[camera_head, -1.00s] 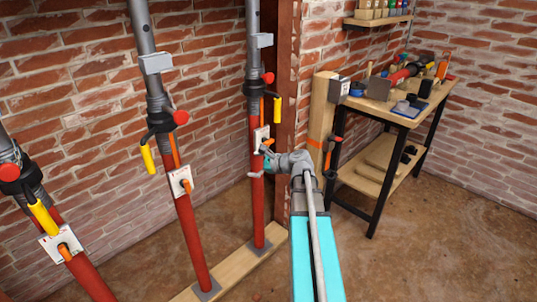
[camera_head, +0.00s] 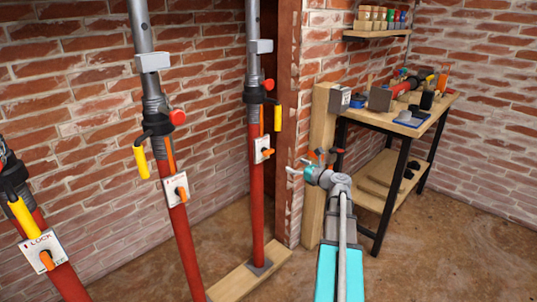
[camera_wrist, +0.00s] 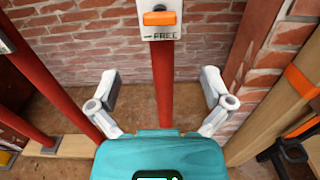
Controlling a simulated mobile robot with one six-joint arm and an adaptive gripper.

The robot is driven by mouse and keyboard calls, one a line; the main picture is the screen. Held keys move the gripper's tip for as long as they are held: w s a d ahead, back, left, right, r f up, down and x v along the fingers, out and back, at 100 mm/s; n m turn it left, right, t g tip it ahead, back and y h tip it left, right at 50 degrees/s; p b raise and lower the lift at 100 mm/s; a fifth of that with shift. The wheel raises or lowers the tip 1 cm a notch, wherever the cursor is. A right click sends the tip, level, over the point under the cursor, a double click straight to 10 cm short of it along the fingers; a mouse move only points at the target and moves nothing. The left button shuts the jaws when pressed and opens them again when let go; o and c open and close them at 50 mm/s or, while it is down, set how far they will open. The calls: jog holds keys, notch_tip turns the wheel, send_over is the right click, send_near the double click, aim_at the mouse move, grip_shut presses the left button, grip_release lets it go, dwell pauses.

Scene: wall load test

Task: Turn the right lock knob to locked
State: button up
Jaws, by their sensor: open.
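The right lock knob (camera_head: 267,153) is an orange handle on a white plate (camera_head: 259,146) on the right red prop (camera_head: 256,205). In the wrist view the knob (camera_wrist: 159,18) lies horizontally across its plate (camera_wrist: 160,36), above the word FREE; the plate's top is cut off. My gripper (camera_head: 301,165) is open and empty, to the right of the plate in the head view and apart from it. In the wrist view its fingers (camera_wrist: 162,90) are spread wide, below the knob, with the red prop showing between them.
Two more props with orange knobs stand left: the middle knob (camera_head: 181,193) and left knob (camera_head: 46,260). A yellow handle (camera_head: 278,118) hangs above the right plate. A timber post (camera_head: 318,215) and workbench (camera_head: 440,110) stand right. Floor between is clear.

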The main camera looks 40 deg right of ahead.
aim_at(270, 153)
jog(key=shift+w, duration=0.15)
jog(key=w, duration=0.4)
jog(key=w+a, duration=0.1)
jog(key=w, duration=0.4)
jog(key=w+a, duration=0.1)
jog(key=w, duration=0.3)
jog(key=shift+w+a, duration=0.15)
jog(key=shift+a, duration=0.1)
jog(key=c, duration=1)
jog(key=shift+c, duration=0.2)
